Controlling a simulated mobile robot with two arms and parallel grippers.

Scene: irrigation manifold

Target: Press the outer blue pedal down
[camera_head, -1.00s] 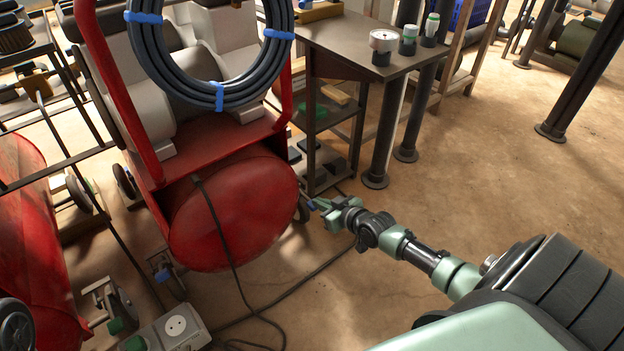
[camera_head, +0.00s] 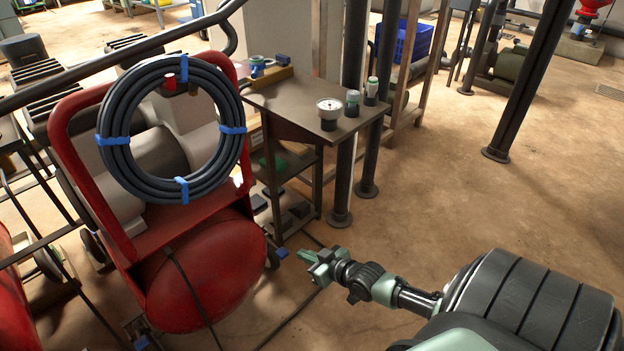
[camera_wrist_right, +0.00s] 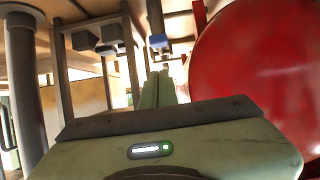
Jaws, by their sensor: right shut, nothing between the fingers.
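A blue pedal (camera_head: 281,253) sits low at the right side of the red cart with the round red tank (camera_head: 205,270). It also shows in the right wrist view (camera_wrist_right: 158,41), just beyond my fingertips. A second blue pedal (camera_head: 141,342) shows at the cart's left front, at the bottom edge of the head view. My right gripper (camera_head: 306,256) is shut and empty, just right of the first pedal and pointing at it. In the wrist view its closed fingers (camera_wrist_right: 158,82) point toward the pedal; I see no clear contact. My left gripper is not in view.
A dark table (camera_head: 300,105) with a gauge (camera_head: 330,112) and shelves below stands behind the pedal. Dark posts (camera_head: 342,150) rise beside it. A hose coil (camera_head: 172,129) hangs on the cart. A black cable lies on the floor.

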